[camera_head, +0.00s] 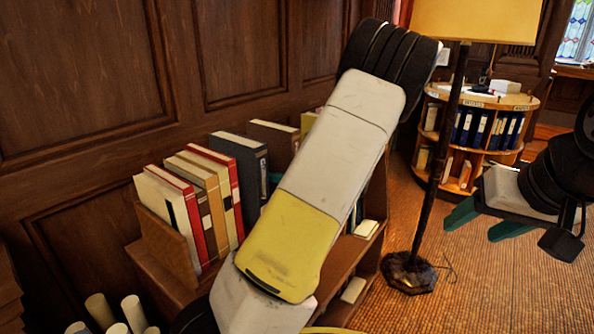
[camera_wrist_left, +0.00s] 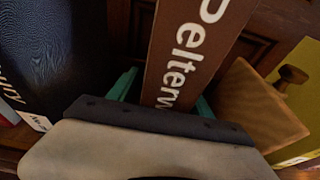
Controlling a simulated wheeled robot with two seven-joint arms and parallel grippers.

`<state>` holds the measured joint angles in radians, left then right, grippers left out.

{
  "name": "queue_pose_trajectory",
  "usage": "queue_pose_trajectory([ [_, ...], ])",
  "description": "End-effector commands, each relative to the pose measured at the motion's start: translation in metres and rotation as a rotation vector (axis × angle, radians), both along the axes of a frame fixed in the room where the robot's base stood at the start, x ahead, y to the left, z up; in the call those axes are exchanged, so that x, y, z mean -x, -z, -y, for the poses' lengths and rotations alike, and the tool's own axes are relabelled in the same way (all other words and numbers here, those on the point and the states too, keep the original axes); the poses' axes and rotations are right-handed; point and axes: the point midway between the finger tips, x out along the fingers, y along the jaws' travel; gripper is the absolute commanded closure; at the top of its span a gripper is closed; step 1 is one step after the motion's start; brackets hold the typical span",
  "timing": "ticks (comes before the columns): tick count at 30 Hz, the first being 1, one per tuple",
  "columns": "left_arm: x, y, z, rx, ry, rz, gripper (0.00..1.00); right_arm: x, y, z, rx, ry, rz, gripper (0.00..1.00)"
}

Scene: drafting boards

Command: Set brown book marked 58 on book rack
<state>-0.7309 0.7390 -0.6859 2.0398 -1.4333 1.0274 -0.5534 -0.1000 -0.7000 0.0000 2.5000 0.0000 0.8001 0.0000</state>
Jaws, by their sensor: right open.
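A brown book (camera_wrist_left: 190,50) with white letters reading "Pelterw" fills the middle of the left wrist view; no 58 is readable. My left gripper (camera_wrist_left: 163,98) has one green finger on each side of its spine; whether they press on it I cannot tell. In the head view my left arm crosses the middle, and its gripper is hidden. A brown book (camera_head: 272,130), likely the same one, stands in the book rack (camera_head: 168,245), partly behind that arm. My right gripper (camera_head: 485,224) is open and empty at the right, above the floor.
A dark book (camera_wrist_left: 42,55) stands left of the brown one, and a wooden panel (camera_wrist_left: 258,108) is to its right. Several other books line the rack. A floor lamp (camera_head: 408,272) stands right of the shelf. A round bookcase (camera_head: 487,100) is behind. The woven floor is mostly clear.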

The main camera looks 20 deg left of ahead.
Motion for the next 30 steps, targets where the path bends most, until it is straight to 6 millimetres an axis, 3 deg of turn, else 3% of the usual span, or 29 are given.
queue_pose_trajectory([
  [8,0.000,-0.002,0.000,0.000,0.000,0.001,0.42,0.000,0.000,0.000,0.000,0.000,0.000,0.42],
  [11,0.002,-0.005,0.008,0.001,0.002,0.000,0.42,0.000,0.000,0.000,0.000,0.000,0.000,0.42],
  [24,0.030,-0.027,0.089,0.001,0.003,0.000,0.42,0.000,0.000,0.000,0.000,0.000,0.000,0.42],
  [30,0.037,-0.032,0.107,0.001,0.001,-0.001,0.42,0.000,0.000,0.000,0.000,0.000,0.000,0.42],
])
